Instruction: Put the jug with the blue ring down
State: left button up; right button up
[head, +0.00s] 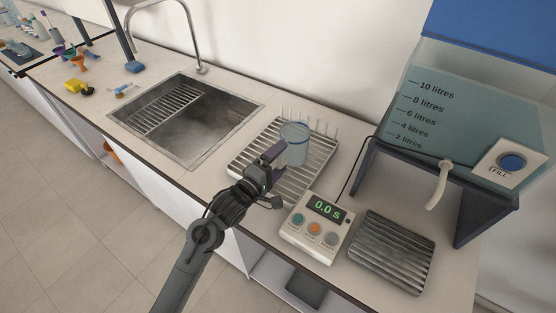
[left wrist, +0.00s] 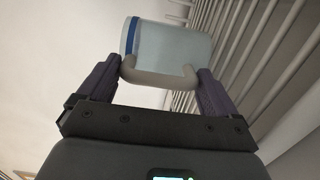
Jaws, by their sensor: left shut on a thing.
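The clear jug with the blue ring (head: 295,146) is upright over the wire drying rack (head: 243,160), towards its back right part. In the left wrist view the jug (left wrist: 175,45) shows its blue ring near the rim and a pale handle (left wrist: 160,78) facing my gripper. My left gripper (head: 274,158) is shut on this handle, with a finger on either side in the left wrist view. The jug's base is very close to the rack's wires; I cannot tell whether it touches them. My right gripper is not in view.
A sink (head: 185,115) with a tap (head: 188,35) lies left of the rack. A timer box (head: 315,227) reading 0.0 s and a ribbed drain grate (head: 393,251) are at front right. A water tank (head: 450,110) with a spout (head: 440,185) stands on a dark stand behind them.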

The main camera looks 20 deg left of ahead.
pick_arm(q)
jog(key=o, duration=1.3)
jog(key=shift+f, duration=0.15)
jog(key=shift+s, duration=0.2)
jog(key=shift+p+v, duration=0.85)
jog(key=shift+v, duration=5)
jog(key=shift+a, duration=0.1)
